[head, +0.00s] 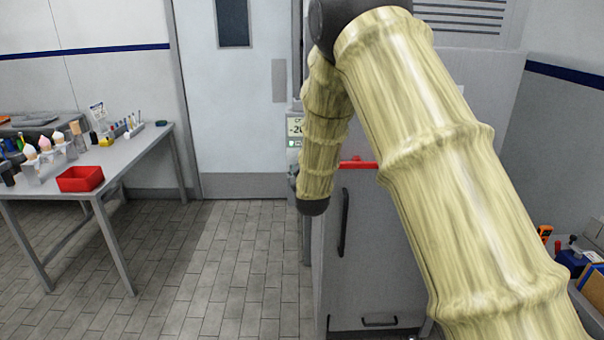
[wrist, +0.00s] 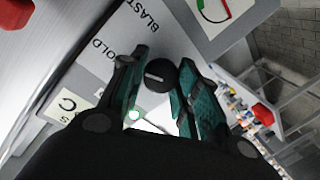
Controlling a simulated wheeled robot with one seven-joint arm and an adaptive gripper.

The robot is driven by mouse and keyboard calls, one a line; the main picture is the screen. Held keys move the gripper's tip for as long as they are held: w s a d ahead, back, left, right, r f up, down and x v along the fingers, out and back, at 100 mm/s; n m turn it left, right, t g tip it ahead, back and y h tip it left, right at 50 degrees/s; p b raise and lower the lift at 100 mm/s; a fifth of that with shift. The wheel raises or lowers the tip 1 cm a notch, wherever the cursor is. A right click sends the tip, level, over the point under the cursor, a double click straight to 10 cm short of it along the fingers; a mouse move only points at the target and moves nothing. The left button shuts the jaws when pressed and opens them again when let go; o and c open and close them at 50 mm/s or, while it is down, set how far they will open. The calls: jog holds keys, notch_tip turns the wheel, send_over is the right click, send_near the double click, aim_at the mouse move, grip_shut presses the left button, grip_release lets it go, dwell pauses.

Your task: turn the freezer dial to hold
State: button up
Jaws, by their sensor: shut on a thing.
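In the wrist view, my gripper (wrist: 162,84) is shut on the round black freezer dial (wrist: 158,74), with one teal-padded finger on each side. A pale pointer line on the dial lies nearly crosswise in the picture; I cannot tell which end is the pointing one. The dial sits on a light panel (wrist: 95,75). The partly cut-off word "OLD" (wrist: 103,50) is printed to its upper left, and "BLAST" (wrist: 145,12) above it. In the head view, the freezer (head: 375,255) stands behind my arm, which hides the dial and gripper.
A display (head: 296,127) and a red bar (head: 358,164) sit near my arm. The tiled floor between is clear.

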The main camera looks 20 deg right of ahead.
jog(key=shift+r+n, duration=0.1)
jog(key=shift+n, duration=0.5)
jog(key=o, duration=1)
jog(key=v, duration=1.2)
jog(key=shift+a, duration=0.2)
